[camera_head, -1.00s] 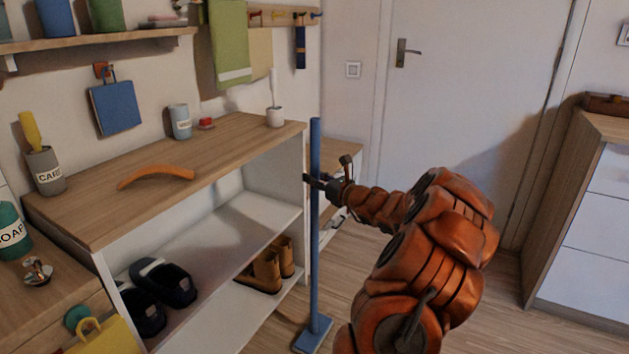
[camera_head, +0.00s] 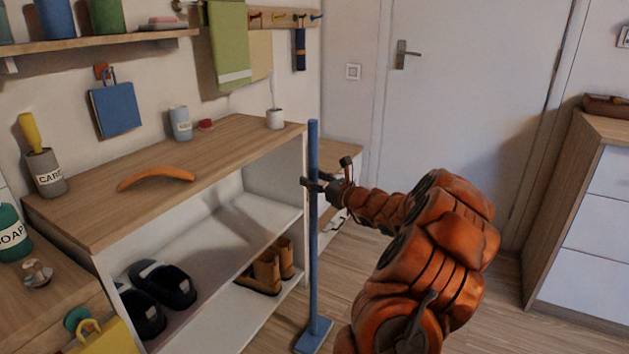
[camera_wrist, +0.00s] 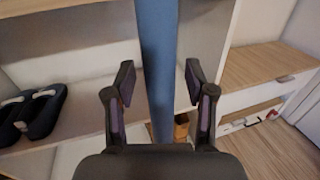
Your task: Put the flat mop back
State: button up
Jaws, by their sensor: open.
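The flat mop (camera_head: 314,240) has a blue upright pole and a flat blue head (camera_head: 314,336) on the floor. It stands at the right front corner of the shelf unit. My gripper (camera_head: 314,186) is at the upper part of the pole. In the wrist view, the pole (camera_wrist: 159,60) runs between the two open fingers of my gripper (camera_wrist: 159,88), with a gap on each side. The lower end of the pole is hidden there by the gripper body.
The shelf unit (camera_head: 250,150) holds dark slippers (camera_head: 170,285) and brown boots (camera_head: 268,270). A hook rail (camera_head: 280,18) is on the wall. Floor between mop and door (camera_head: 470,100) is partly clear.

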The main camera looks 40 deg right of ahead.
jog(key=s+p, duration=0.2)
jog(key=s, duration=1)
jog(key=shift+f, duration=0.1)
jog(key=w+a+r+n+g+y, duration=0.1)
jog(key=w+a+n+g+y, duration=0.25)
jog(key=a, duration=0.75)
jog(key=s+a+r+n+g+y, duration=0.15)
jog(key=a+n+y, duration=0.25)
jog(key=a+n, duration=0.5)
jog(key=w+a+n+g+y, duration=0.3)
jog(key=a, duration=1.1)
jog(key=s+a+f+n+g+h, duration=0.1)
jog(key=s+a+f+n+g, duration=0.2)
jog(key=s+a+n+g, duration=0.45)
jog(key=s+a+f+n+g+h, duration=0.1)
jog(key=s+a+f+n+g, duration=0.3)
jog(key=s+a, duration=0.6)
jog(key=s+d+f+n+g+h, duration=0.1)
jog(key=s+d+n+h, duration=0.2)
jog(key=s, duration=0.5)
jog(key=s+d+f+n+g+h, duration=0.1)
jog(key=s+d+n+h, duration=0.3)
jog(key=s, duration=0.4)
jog(key=shift+d+n+h, duration=0.2)
jog(key=shift+n+h, duration=0.55)
jog(key=shift+n, duration=0.35)
